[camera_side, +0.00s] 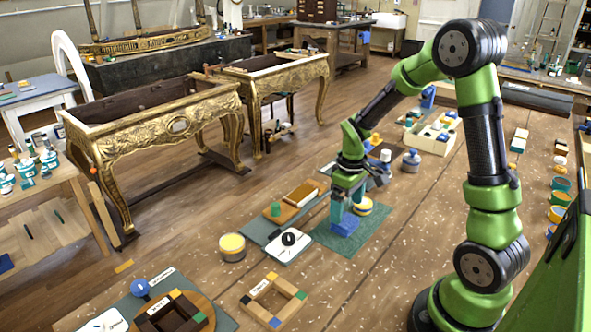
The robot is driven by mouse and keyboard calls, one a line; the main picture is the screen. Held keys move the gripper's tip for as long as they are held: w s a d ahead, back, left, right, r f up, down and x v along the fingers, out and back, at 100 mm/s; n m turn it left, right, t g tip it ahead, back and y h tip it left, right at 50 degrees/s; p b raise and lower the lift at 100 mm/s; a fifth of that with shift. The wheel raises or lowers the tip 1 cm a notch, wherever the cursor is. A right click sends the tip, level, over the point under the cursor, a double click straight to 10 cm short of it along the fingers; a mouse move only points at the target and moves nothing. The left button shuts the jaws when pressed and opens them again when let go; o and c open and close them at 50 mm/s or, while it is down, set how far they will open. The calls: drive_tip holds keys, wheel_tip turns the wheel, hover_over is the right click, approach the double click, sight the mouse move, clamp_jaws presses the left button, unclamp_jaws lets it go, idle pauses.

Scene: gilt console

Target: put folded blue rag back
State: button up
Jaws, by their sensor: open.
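The folded blue rag (345,225) lies on a dark green mat (330,243) near the middle of the table. My gripper (346,208) points down directly over the rag, its fingers at or just above it. It is open. I cannot tell whether the fingers touch the rag, and they hide part of it.
Left of the mat are a white tray (287,251) with a black ring and a brown block (302,192). A yellow-filled tin (232,248) and a wooden frame (260,311) stand nearer the front. A compartmented white box (437,147) is behind. The table right of the mat is clear.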

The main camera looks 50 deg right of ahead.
sight(346, 220)
wheel_tip(346, 220, up, 7)
drive_tip(key=s+a+r+m+t+y, duration=0.1)
drive_tip(key=s+a+r+m+t, duration=0.1)
drive_tip(key=a+r, duration=0.4)
drive_tip(key=s+a+r+m+t+y, duration=0.1)
drive_tip(key=s+a+r+t, duration=0.4)
drive_tip(key=a, duration=0.5)
drive_tip(key=shift+s+a+r+m, duration=0.25)
drive_tip(key=shift+s+r+m, duration=0.3)
drive_tip(key=shift+s, duration=0.5)
